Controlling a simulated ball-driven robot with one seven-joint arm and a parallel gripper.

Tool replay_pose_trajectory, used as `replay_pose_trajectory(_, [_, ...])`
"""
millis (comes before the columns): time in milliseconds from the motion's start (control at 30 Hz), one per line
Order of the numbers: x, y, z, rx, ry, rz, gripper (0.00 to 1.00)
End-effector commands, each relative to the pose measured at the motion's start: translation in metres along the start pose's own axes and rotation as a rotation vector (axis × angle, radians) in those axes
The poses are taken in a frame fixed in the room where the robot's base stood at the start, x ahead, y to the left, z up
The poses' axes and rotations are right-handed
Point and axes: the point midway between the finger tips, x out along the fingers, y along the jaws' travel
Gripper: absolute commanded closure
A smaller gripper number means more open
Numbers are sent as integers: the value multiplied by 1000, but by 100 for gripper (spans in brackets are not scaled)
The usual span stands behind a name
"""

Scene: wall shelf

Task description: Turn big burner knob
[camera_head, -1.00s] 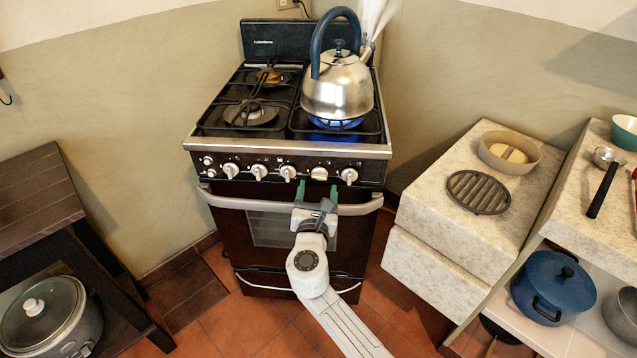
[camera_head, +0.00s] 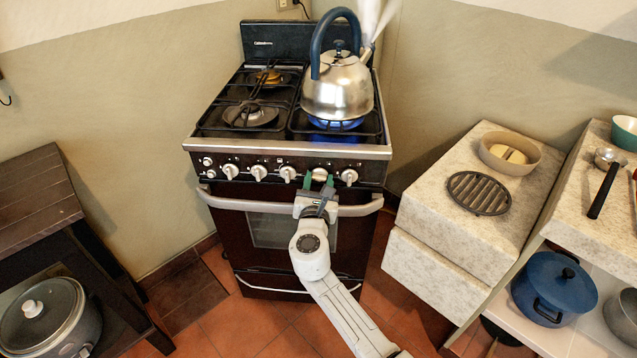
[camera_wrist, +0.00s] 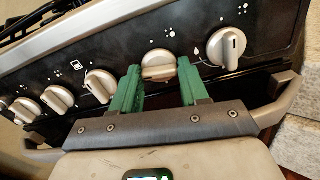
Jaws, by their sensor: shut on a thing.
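The black stove's front panel carries a row of white knobs. The burner knob (camera_head: 319,174) second from the right sits between the green fingers of my gripper (camera_head: 319,182). In the wrist view that knob (camera_wrist: 158,64) lies between the fingertips of my gripper (camera_wrist: 158,70), and its ridge looks roughly level in the picture. My gripper is shut on it, and the fingers partly hide its sides. The rightmost knob (camera_head: 348,176) is free, with its ridge near upright in the wrist view (camera_wrist: 230,47). Steam rises from a steel kettle (camera_head: 338,88) over a lit blue flame.
The oven handle (camera_head: 235,204) runs across just below the panel, close to my gripper. A stone counter (camera_head: 432,207) with a black trivet (camera_head: 478,192) stands at the right. A dark wooden table (camera_head: 35,200) stands at the left. Tiled floor lies between.

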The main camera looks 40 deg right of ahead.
Motion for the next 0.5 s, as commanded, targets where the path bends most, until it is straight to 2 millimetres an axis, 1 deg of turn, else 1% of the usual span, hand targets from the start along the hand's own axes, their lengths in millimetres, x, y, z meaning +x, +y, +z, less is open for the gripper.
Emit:
replay_pose_trajectory(33, [0,0,0,0,0,0,69])
replay_pose_trajectory(200, [0,0,0,0,0,0,86])
replay_pose_trajectory(233, [0,0,0,0,0,0,87])
replay_pose_trajectory(500, [0,0,-1,31,-1,0,87])
